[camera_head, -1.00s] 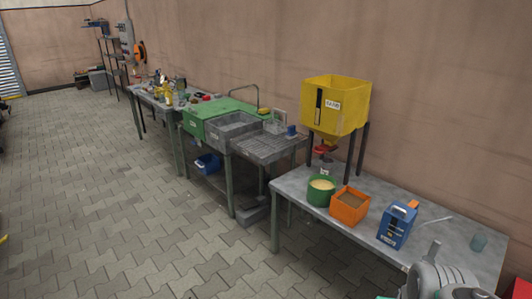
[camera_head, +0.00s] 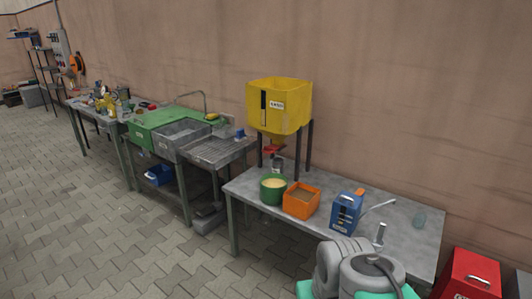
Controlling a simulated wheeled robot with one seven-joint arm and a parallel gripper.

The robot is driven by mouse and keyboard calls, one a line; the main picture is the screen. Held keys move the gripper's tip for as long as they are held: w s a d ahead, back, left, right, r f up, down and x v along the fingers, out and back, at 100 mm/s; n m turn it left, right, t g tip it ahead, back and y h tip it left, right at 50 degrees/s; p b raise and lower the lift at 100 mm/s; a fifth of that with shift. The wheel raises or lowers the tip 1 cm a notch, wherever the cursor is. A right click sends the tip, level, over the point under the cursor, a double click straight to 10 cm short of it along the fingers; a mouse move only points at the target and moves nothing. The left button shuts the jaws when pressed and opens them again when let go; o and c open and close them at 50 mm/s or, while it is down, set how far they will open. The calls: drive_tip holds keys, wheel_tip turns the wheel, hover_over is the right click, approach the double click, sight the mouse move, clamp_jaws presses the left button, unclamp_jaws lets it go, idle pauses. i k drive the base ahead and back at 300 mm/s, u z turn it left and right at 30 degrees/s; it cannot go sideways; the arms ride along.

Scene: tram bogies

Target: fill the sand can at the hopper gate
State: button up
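A yellow hopper (camera_head: 279,112) with a black slot and a white label stands on dark legs at the back of the right-hand grey workbench (camera_head: 405,222). A red gate part (camera_head: 273,150) shows under its spout. A small grey can-like thing (camera_head: 277,164) is beneath the gate; I cannot tell whether it is the sand can or what it holds. A green round tub (camera_head: 273,197) with pale yellow contents stands in front of the hopper.
An orange box (camera_head: 300,210) of brown grains and a blue carton (camera_head: 346,211) stand on the bench. A red box (camera_head: 468,274) is at lower right. Left are a sink unit (camera_head: 215,152) and open paved floor.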

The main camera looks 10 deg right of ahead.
sight(272, 149)
drive_tip(key=u, duration=0.1)
drive_tip(key=i, duration=0.85)
drive_tip(key=u, duration=0.7)
drive_tip(key=i, duration=2.1)
drive_tip(key=u, duration=0.5)
